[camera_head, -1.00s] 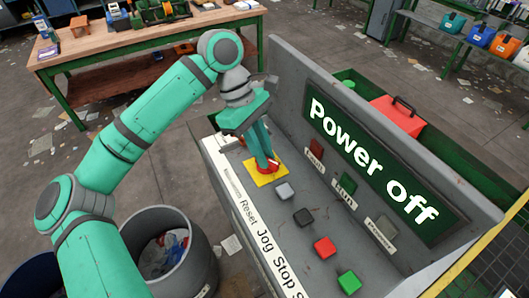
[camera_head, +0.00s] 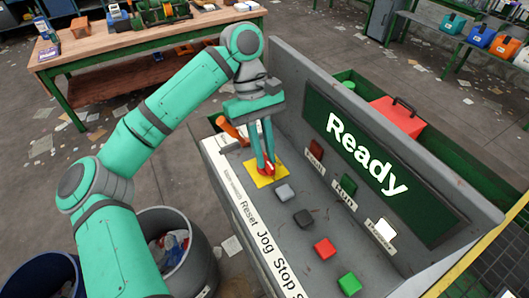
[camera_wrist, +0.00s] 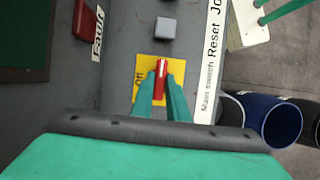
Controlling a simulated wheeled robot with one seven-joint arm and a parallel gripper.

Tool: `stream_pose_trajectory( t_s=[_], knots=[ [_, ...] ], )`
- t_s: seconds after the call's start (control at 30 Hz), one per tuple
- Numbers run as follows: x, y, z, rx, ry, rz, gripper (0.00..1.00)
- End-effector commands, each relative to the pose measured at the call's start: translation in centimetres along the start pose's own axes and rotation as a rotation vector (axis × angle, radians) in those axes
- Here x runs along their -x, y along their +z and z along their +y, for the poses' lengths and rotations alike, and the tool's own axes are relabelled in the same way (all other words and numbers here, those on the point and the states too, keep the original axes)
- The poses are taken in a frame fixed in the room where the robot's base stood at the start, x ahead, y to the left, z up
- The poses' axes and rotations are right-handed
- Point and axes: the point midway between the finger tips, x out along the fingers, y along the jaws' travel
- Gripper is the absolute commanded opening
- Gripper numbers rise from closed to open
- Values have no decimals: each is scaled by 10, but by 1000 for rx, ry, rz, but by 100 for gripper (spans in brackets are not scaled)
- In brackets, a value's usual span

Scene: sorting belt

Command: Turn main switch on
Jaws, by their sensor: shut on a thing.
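The main switch (camera_head: 270,169) is a red knob on a yellow plate (camera_head: 258,175) at the left end of the grey control panel. My gripper (camera_head: 266,160) is shut on the knob from above. In the wrist view the red knob (camera_wrist: 161,70) shows between the teal fingers (camera_wrist: 160,85), lined up along the picture's vertical, with a white mark on it. The yellow plate (camera_wrist: 140,65) bears lettering, partly hidden by the fingers. The display (camera_head: 370,165) reads "Ready", and the power lamp (camera_head: 383,231) is lit white.
Grey, black, red and green buttons (camera_head: 324,248) run along the panel to the right of the switch. The fault lamp (camera_head: 316,148) and run lamp (camera_head: 345,187) look unlit. A grey bin (camera_head: 185,262) stands left of the panel.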

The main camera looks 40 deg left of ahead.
Motion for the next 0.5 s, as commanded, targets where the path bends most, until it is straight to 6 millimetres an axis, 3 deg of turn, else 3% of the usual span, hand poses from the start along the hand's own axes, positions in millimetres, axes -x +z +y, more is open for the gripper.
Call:
stream_pose_trajectory(
  t_s=[0.3, 0.33, 0.4, 0.5],
  knots=[
    [1, -2, -2, 5, 1, 4, 0],
    [1, -2, -2, 5, 1, 4, 16],
    [1, -2, -2, 5, 1, 4, 33],
    [1, -2, -2, 4, 1, 3, 33]
  ],
)
